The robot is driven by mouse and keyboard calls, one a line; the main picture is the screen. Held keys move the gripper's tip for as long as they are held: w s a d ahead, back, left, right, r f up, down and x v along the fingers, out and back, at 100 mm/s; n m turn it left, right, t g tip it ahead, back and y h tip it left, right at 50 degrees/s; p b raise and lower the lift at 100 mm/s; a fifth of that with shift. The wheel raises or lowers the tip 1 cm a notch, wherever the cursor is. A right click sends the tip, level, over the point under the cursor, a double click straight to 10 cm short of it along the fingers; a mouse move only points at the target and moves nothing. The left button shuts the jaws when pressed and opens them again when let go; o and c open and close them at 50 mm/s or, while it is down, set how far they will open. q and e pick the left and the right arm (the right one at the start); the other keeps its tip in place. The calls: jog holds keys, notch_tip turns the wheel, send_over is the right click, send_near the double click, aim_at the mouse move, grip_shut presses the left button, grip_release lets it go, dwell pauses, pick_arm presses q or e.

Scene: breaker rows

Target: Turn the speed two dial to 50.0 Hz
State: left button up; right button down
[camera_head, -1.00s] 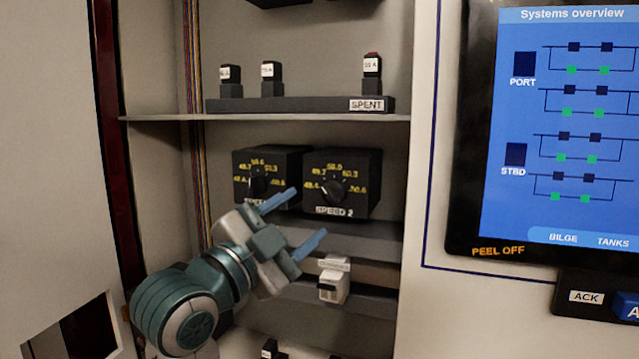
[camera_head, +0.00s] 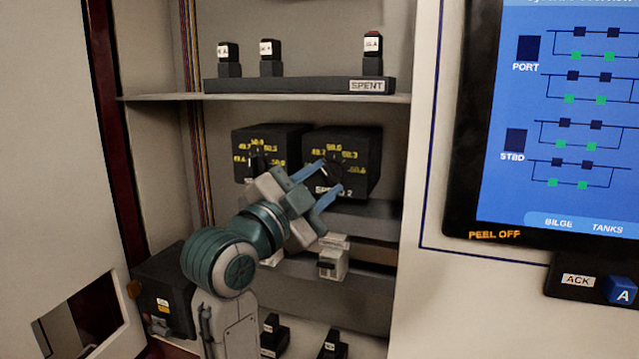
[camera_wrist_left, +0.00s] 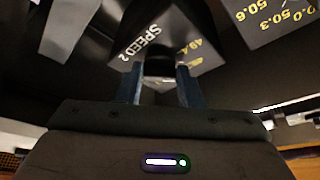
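The speed two dial box (camera_head: 362,160) is black with yellow numbers and a "SPEED 2" label. It sits on the right of two such boxes, and its number 50.0 is at the top of the scale. My left gripper (camera_head: 331,175) reaches it from the lower left, its blue fingers on either side of the dark knob. In the left wrist view the fingers (camera_wrist_left: 160,82) close in along both sides of the knob (camera_wrist_left: 160,64) and appear to grip it. The knob's pointer is hidden, so its setting cannot be read. My right gripper is out of view.
The speed one dial box (camera_head: 268,136) stands directly left, close to my gripper. Above is a shelf (camera_head: 270,97) with a "SPENT" rack (camera_head: 300,86) of breakers. A pale breaker (camera_head: 333,258) sits below. A screen (camera_head: 560,130) is at right.

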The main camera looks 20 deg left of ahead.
pick_arm(q)
jog(key=shift+m, duration=0.3)
jog(key=m+p, duration=0.1)
jog(key=m+g+p, duration=0.1)
jog(key=shift+a+r+m+h, duration=0.1)
jog(key=shift+r+m+h, duration=0.2)
jog(key=shift+m, duration=0.1)
jog(key=m+g+p, duration=0.1)
jog(key=m+p, duration=0.1)
jog(key=m, duration=0.1)
jog(key=shift+r+m+g+p, duration=0.1)
jog(key=shift+m+g+p, duration=0.5)
jog(key=shift+m+p, duration=0.1)
jog(key=shift+m, duration=0.3)
jog(key=o, duration=1)
